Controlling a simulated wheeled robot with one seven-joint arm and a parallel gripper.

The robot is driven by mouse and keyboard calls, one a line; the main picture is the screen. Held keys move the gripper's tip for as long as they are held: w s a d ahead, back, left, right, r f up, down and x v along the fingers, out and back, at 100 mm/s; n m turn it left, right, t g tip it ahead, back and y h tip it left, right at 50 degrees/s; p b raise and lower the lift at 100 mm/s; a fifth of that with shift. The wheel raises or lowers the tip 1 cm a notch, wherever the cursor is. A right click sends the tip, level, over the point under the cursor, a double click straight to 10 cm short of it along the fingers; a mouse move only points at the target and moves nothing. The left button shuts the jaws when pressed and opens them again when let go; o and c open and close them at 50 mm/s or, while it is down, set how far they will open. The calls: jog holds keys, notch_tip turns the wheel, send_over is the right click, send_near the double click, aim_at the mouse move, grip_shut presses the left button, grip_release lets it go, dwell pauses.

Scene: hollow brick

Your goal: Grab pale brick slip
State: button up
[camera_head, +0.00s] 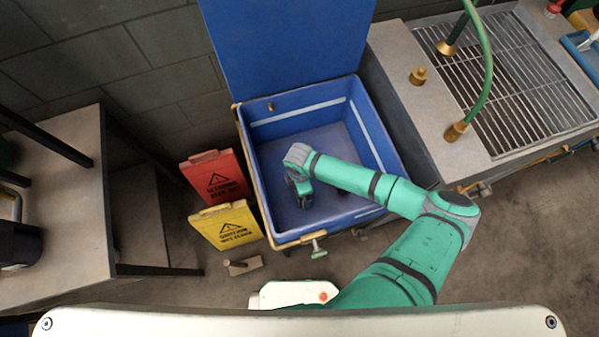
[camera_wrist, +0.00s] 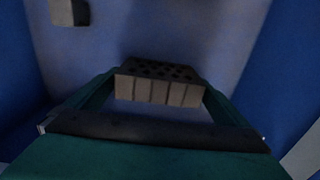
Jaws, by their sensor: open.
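My gripper (camera_head: 303,192) is down inside the blue bin (camera_head: 376,142), and the arm hides part of the bin floor. In the wrist view my gripper (camera_wrist: 158,90) is open, with one green finger at each side. Between and just beyond the fingers is a hollow brick (camera_wrist: 162,70) with a dark, holed top. Its near side is a pale, upright face (camera_wrist: 157,91) split by vertical lines; I cannot tell whether this is a separate brick slip. Contact with the fingers cannot be made out.
The bin walls rise close around my gripper, and its blue lid (camera_head: 285,45) stands open behind. Red (camera_head: 214,178) and yellow (camera_head: 228,224) warning signs stand left of the bin. A sink with a metal grate (camera_head: 505,85) is at right, a table (camera_head: 60,200) at left.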

jog(key=shift+f, duration=1.65)
jog(key=c, duration=0.9)
